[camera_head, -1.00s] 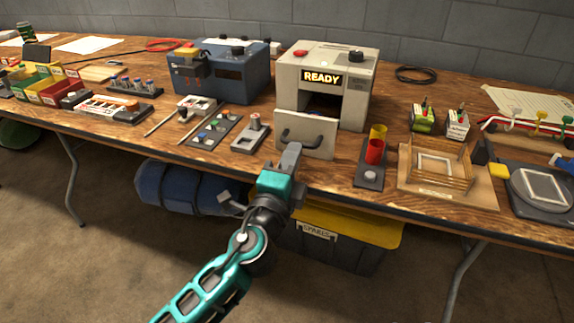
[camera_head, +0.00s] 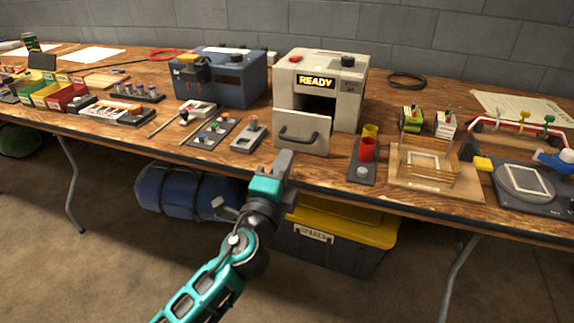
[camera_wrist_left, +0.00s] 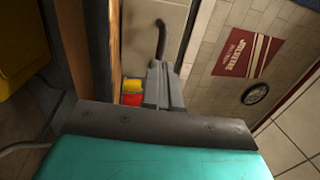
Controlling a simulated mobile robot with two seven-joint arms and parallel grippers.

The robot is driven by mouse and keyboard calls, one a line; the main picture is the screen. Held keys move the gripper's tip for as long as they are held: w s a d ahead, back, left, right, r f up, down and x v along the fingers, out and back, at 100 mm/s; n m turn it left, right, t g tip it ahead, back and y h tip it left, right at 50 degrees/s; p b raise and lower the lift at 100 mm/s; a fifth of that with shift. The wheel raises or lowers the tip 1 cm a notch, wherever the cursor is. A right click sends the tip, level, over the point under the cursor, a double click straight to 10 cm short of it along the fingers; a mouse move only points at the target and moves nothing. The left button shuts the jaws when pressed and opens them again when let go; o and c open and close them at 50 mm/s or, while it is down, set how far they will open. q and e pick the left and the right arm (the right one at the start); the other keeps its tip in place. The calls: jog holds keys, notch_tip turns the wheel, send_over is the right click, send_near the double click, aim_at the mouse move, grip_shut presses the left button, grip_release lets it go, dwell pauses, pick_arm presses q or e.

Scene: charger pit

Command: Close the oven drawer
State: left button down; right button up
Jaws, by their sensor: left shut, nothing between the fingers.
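The oven (camera_head: 347,95) is a beige box with a lit READY sign on the bench. Its drawer (camera_head: 313,142) has a pale front panel with a dark curved handle (camera_head: 298,135). The panel stands out in front of the oven body, and a dark opening shows above it. My left gripper (camera_head: 283,158) is shut and empty, just in front of and below the drawer front, apart from it in the head view. In the left wrist view the shut fingers (camera_wrist_left: 163,85) point toward the panel (camera_wrist_left: 148,25) and its handle (camera_wrist_left: 160,42). My right gripper is not in view.
A red cup (camera_head: 366,149) and a yellow cup stand on a dark stand right of the drawer. A grey switch box (camera_head: 248,134) is at its left. The bench's front edge (camera_head: 320,186) runs under my gripper. A yellow-lidded bin (camera_head: 345,225) sits below.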

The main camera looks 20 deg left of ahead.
pick_arm(q)
jog(key=s+f+b, duration=0.1)
jog(key=s+f, duration=0.1)
jog(key=s, duration=0.8)
notch_tip(320, 180, up, 4)
jog(key=m+g+p, duration=0.2)
jog(key=m+p, duration=0.4)
jog(key=p, duration=0.3)
jog(key=m+g+p, duration=0.3)
jog(key=m+p, duration=0.9)
send_near(294, 140)
jog(key=x, duration=0.6)
jog(key=shift+w+f, duration=0.15)
jog(key=shift+w, duration=0.25)
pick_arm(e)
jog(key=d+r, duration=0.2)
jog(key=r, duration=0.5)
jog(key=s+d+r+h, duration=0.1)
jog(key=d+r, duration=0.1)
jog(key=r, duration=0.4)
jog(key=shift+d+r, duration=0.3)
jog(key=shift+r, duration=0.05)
